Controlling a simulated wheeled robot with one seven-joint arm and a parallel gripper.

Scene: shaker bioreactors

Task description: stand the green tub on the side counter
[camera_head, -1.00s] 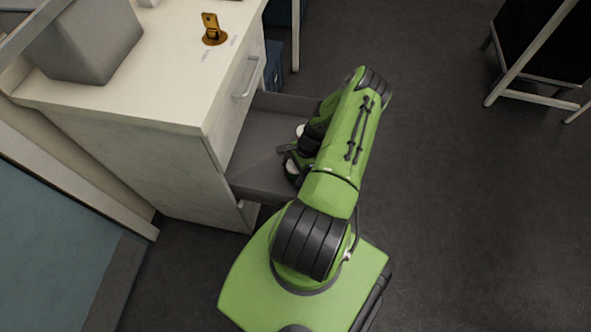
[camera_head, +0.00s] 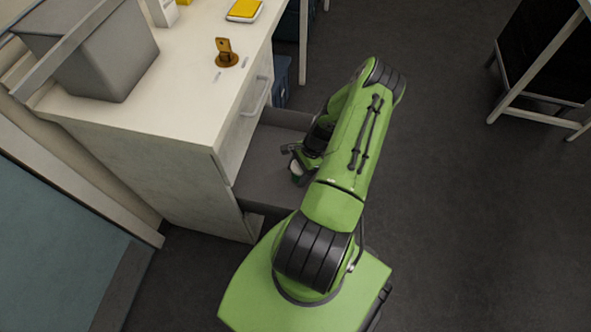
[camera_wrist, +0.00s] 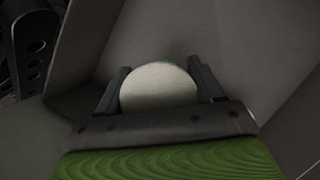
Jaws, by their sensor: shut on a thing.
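The green tub (camera_head: 298,179) shows in the head view as a small white-lidded shape at my gripper, mostly hidden by my arm. In the wrist view its round white lid (camera_wrist: 160,87) sits between the two dark fingers. My gripper (camera_wrist: 160,82) is shut on the tub, with a finger at each side of the lid. In the head view, my gripper (camera_head: 293,157) is over the open grey drawer (camera_head: 262,170), below the counter's top. Whether the tub touches the drawer floor cannot be told. The white counter (camera_head: 185,105) stands to the left.
On the counter stand a grey bin (camera_head: 105,60), an amber upright piece (camera_head: 226,53), a yellow-topped item (camera_head: 244,10) and a white box (camera_head: 162,11). The counter top's near part is clear. A dark-panelled frame (camera_head: 545,50) stands far right, with open floor between.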

